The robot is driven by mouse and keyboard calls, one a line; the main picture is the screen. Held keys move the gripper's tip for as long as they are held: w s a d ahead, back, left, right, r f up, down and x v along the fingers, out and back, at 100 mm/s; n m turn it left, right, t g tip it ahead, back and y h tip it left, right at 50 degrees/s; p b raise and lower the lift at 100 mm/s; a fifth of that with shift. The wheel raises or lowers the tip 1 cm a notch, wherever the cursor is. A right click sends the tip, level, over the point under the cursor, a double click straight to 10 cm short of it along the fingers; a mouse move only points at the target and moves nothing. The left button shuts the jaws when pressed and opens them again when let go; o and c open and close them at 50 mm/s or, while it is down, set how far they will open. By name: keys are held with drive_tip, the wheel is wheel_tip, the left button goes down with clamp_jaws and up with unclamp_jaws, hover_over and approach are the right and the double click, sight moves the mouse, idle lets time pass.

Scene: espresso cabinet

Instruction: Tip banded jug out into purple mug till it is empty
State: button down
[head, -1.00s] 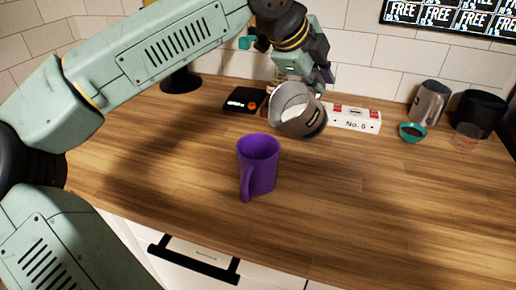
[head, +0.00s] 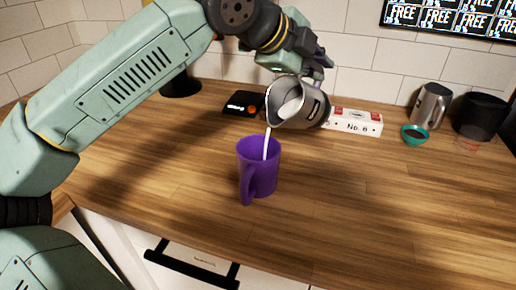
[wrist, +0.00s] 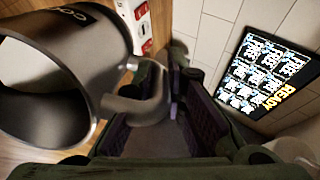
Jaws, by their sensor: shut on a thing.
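The banded jug (head: 314,108) is a metal pitcher with a dark band, tilted with its mouth toward the left, above the purple mug (head: 258,178). White liquid shows inside the jug, and a thin white stream runs from its lip into the mug. The mug stands upright on the counter, its handle toward the camera; its fill level is hidden. My gripper (head: 308,66) is shut on the jug's handle, above and behind the jug. In the wrist view the jug (wrist: 112,62) fills the left side, with its handle (wrist: 143,106) between my gripper's fingers (wrist: 172,115).
A second metal pitcher (head: 430,105), a teal bowl (head: 415,135), a black container (head: 480,115) and a clear cup (head: 467,145) stand at right. The wooden counter's front right is clear.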

drive_tip(key=shift+s+a+r+t+h+b, duration=0.3)
drive_tip(key=shift+r+h, duration=0.1)
drive_tip(key=shift+r, duration=0.1)
drive_tip(key=shift+s+a+r+t+h+b, duration=0.2)
drive_tip(key=shift+a+r+t+h+b, duration=0.1)
drive_tip(key=shift+r+b, duration=0.1)
drive_tip(key=shift+s+a+r, duration=0.1)
drive_tip(key=shift+s+r, duration=0.05)
drive_tip(key=shift+r+t+h, duration=0.1)
drive_tip(key=shift+t+h, duration=0.2)
